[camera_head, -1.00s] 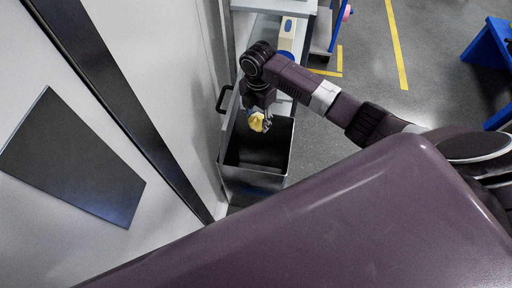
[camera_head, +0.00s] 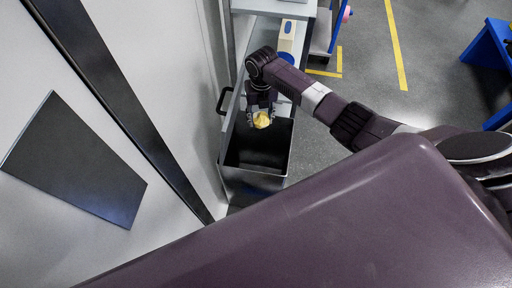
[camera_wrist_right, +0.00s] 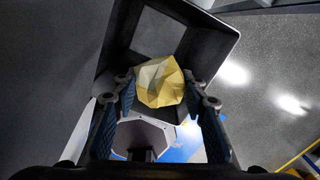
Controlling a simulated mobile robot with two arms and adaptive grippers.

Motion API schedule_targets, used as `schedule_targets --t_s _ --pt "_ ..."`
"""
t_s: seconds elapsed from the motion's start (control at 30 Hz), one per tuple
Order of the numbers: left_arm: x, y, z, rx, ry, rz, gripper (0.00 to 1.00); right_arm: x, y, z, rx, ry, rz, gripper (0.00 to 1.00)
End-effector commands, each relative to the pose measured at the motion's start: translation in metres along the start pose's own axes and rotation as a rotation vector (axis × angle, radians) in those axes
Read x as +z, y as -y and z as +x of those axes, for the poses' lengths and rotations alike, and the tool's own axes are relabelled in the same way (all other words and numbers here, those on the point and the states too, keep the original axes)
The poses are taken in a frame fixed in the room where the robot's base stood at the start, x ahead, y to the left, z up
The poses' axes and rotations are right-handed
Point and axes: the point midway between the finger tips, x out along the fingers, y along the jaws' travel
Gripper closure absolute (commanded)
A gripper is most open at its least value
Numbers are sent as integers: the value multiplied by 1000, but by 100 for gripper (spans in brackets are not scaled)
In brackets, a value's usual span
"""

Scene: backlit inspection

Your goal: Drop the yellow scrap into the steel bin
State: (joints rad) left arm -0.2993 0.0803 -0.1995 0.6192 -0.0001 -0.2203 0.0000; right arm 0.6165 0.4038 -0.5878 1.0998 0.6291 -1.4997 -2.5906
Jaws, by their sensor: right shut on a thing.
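The yellow scrap (camera_head: 262,120) is a crumpled, faceted lump. My right gripper (camera_head: 261,117) is shut on it and holds it over the back part of the steel bin's opening. The scrap also shows in the right wrist view (camera_wrist_right: 160,82), between the two blue-padded fingers of the right gripper (camera_wrist_right: 158,90). The steel bin (camera_head: 250,178) is an open-topped box with a dark inside, standing by the pale wall. In the right wrist view the bin's rim (camera_wrist_right: 215,25) surrounds the dark opening beyond the scrap. My left gripper is not in view.
A shelf or cart (camera_head: 275,8) stands behind the bin, with a cream and blue box (camera_head: 287,38) on it. A black handle (camera_head: 222,101) is at the bin's left. A blue frame (camera_head: 490,45) stands at the far right. Grey floor (camera_head: 360,85) to the right is clear.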

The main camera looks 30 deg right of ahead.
Motion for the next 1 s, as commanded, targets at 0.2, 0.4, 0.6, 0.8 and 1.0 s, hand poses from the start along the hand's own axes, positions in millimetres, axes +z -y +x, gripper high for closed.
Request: schedule_targets --t_s 0.2,0.4,0.6,0.8,1.0 --pt "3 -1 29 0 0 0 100 -1 0 30 1 -1 2 70" --pt "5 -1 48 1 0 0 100 -1 0 50 1 -1 3 70" --pt "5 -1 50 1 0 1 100 0 0 52 0 -1 3 70" --pt "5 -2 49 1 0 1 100 -1 0 52 0 -1 3 55" --pt "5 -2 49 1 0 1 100 -1 0 52 0 -1 3 40"
